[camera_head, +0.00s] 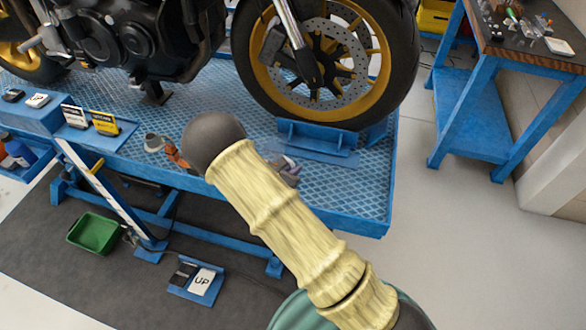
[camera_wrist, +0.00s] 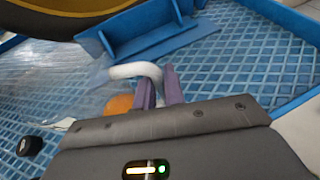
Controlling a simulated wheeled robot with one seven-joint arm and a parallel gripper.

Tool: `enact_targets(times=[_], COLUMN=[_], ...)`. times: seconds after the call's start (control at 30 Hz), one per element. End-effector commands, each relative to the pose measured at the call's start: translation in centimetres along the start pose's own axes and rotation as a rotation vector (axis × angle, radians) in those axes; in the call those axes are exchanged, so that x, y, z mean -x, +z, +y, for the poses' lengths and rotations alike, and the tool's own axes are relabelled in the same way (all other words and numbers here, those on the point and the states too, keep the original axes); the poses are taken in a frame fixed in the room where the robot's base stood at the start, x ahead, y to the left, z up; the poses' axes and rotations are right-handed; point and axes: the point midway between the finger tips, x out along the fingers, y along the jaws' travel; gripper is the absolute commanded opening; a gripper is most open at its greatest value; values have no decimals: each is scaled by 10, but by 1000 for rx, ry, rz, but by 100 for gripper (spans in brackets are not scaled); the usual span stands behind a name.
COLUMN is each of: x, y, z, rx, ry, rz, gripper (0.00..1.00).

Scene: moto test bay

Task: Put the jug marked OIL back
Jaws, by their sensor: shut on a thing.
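In the wrist view a clear, see-through jug (camera_wrist: 62,88) with a white curved handle (camera_wrist: 135,70) is over the blue lift deck. The purple fingers of my gripper (camera_wrist: 160,88) are closed on the handle. No OIL mark is readable, and the jug's base is hard to make out. In the head view my arm hides most of the gripper and jug; a small part of the gripper (camera_head: 288,170) shows beside the arm, above the deck (camera_head: 340,190).
A motorcycle wheel (camera_head: 318,100) stands on the deck in a blue chock (camera_head: 315,140). A blue bench (camera_head: 475,110) is at right. A green tray (camera_head: 93,233) and UP pedal (camera_head: 200,284) are below.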

Motion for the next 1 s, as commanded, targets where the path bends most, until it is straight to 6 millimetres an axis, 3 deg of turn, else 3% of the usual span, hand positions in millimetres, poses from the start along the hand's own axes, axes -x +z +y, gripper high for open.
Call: enact_targets(times=[1.0], x=[-4], y=[-9], z=[0], rx=[-1], ry=[0], rz=[-1], gripper=[0])
